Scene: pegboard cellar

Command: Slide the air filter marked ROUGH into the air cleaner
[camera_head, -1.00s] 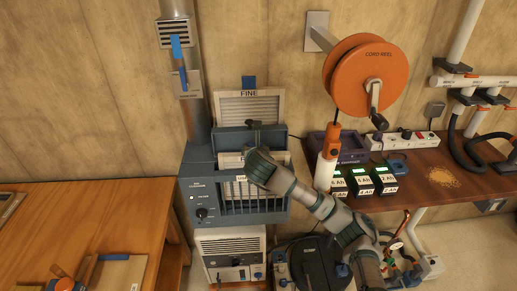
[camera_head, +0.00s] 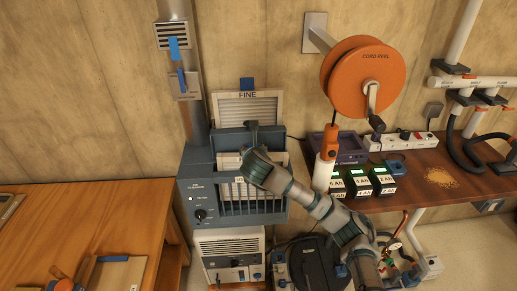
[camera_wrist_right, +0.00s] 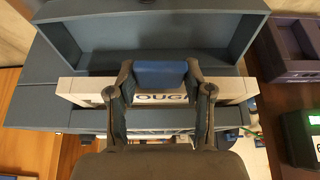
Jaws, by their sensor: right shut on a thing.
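The air cleaner (camera_head: 195,178) is a dark blue-grey box with a slotted front, a knob and an open top. The air filter marked ROUGH (camera_head: 228,161) is pale and sits at the cleaner's top opening, mostly hidden by my right gripper (camera_head: 246,152). In the right wrist view, my right gripper (camera_wrist_right: 160,78) is shut on the filter's blue tab (camera_wrist_right: 159,72). The filter's pale edge (camera_wrist_right: 80,88) lies across the opening, roughly level with it, and part of its marking shows between the fingers. How deep it sits is hidden. My left gripper is out of view.
A filter marked FINE (camera_head: 249,108) stands upright behind the cleaner. A raised blue-grey hood (camera_wrist_right: 150,35) is just behind the ROUGH filter. Labelled batteries (camera_head: 358,181) and an orange cord reel (camera_head: 352,82) are to the right. A wooden bench (camera_head: 100,225) is at left.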

